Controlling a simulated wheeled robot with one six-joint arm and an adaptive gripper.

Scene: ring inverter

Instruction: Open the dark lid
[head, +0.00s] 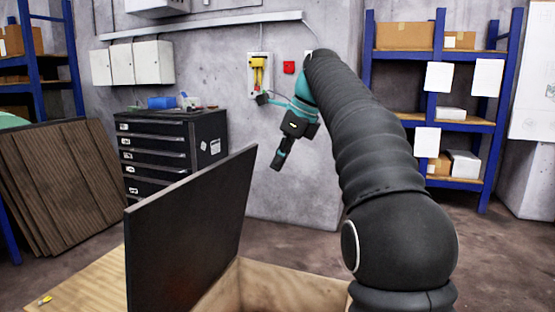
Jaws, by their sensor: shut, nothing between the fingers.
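The dark lid (190,236) is a flat black panel in the lower left of the head view. It stands raised, nearly upright, over a light wooden box (290,283). The inside of the box shows partly to the right of the lid; its lower part is cut off by the frame's bottom edge. My gripper (277,165) hangs from the end of my black-sleeved arm, pointing down, to the right of the lid's upper edge in the picture. It looks shut and empty, apart from the lid.
A black drawer cabinet (170,150) stands behind the lid. Ribbed brown panels (65,185) lean at the left. A blue shelf rack (440,100) stands at the back right. A yellow-handled device (259,72) is on the wall. Open floor lies right of the box.

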